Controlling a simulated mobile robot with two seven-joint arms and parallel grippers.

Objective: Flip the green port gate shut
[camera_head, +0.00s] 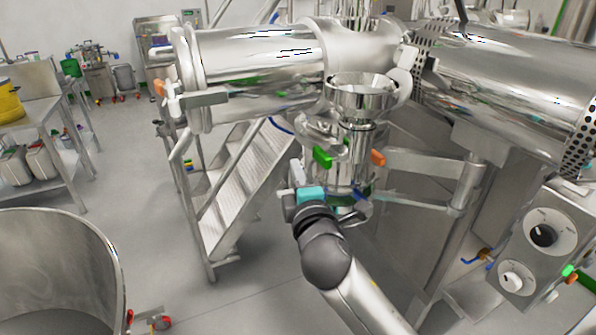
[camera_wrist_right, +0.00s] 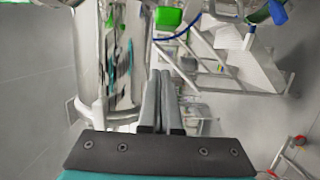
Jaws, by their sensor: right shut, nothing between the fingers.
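A green handle (camera_head: 322,157), which I take for the green port gate's, sits on the metal port assembly below the steel funnel in the head view. An orange handle (camera_head: 378,157) is on the right side of the same assembly. My right gripper (camera_head: 297,168) is just below and left of the green handle, apart from it in the picture. In the wrist view its fingers (camera_wrist_right: 162,75) are shut together and empty. A green block (camera_wrist_right: 168,16) shows beyond the fingertips and is probably the same handle. My left gripper is not in view.
A large steel cylinder (camera_head: 255,55) lies above the port, with metal stairs (camera_head: 240,185) at left. A control box with dials (camera_head: 545,235) stands at right. A steel drum (camera_head: 60,265) is at lower left. The floor between drum and stairs is clear.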

